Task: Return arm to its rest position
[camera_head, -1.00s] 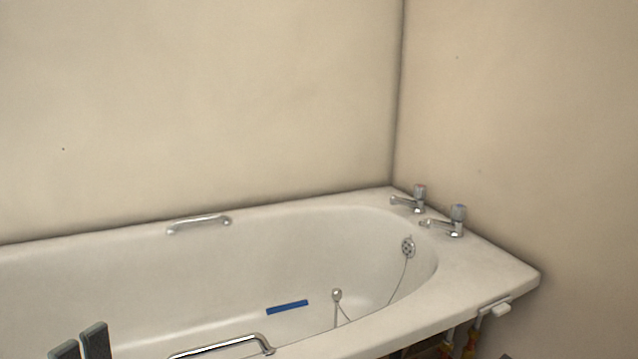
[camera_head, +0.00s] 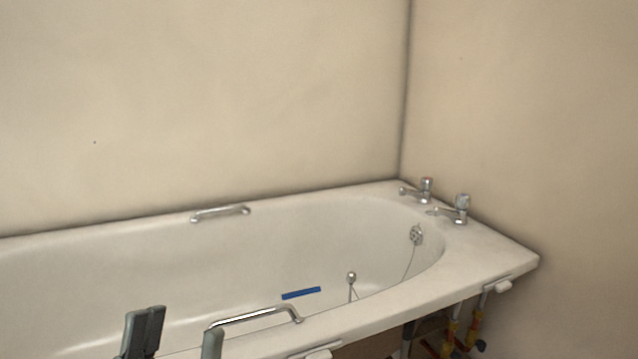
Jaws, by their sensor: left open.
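My left gripper (camera_head: 180,332) shows at the bottom left of the head view, with only its grey fingertips in frame. The fingers stand apart, pointing up, with nothing visible between them. They appear in front of the near side of the white bathtub (camera_head: 480,255), close to the left end of the near chrome grab handle (camera_head: 255,315). I cannot tell whether a finger touches the tub. The rest of the left arm is below the frame. My right gripper is not in view.
A blue bar (camera_head: 301,293) lies inside the tub, beside a plug on a chain (camera_head: 351,277). Two taps (camera_head: 461,209) stand on the far right corner. A far handle (camera_head: 220,213) is by the back wall. Pipes (camera_head: 476,325) show beneath the rim.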

